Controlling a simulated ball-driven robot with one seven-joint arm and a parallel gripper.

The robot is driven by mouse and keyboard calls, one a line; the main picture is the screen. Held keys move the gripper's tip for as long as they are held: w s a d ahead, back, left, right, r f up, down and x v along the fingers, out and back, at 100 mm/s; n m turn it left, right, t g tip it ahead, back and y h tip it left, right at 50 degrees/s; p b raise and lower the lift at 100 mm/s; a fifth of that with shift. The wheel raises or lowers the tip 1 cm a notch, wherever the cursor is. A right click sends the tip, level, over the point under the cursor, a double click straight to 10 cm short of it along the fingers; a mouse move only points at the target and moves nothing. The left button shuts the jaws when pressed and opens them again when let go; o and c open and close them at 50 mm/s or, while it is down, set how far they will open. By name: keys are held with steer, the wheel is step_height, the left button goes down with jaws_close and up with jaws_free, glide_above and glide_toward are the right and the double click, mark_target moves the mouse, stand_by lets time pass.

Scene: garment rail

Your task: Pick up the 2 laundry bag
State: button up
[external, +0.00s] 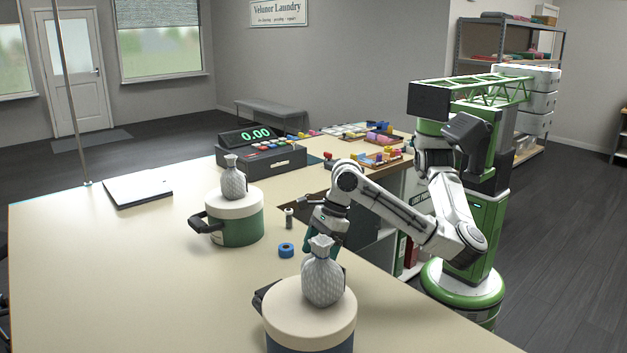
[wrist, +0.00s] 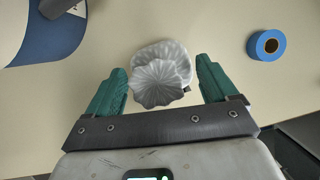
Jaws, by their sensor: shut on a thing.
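In the wrist view a grey laundry bag (wrist: 160,75) with a ruffled top is between the green fingers of my gripper (wrist: 160,68), which is shut on it. Bare counter shows around it. In the external view a grey bag (external: 322,282) appears upright over the lid of the blue pot (external: 310,322), and the fingers are partly hidden behind its top. I cannot tell whether this is the held bag or another in front of it. A smaller grey bag (external: 232,184) stands on the lid of the green pot (external: 240,226), farther back and away from my gripper.
A blue tape roll (external: 286,250) lies on the counter and also shows at right in the wrist view (wrist: 267,46). A small dark cylinder (external: 289,218) stands behind it. A till (external: 262,158) stands farther back.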

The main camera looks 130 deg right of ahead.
steer(key=shift+f, duration=0.1)
jaws_close()
stand_by(0.3)
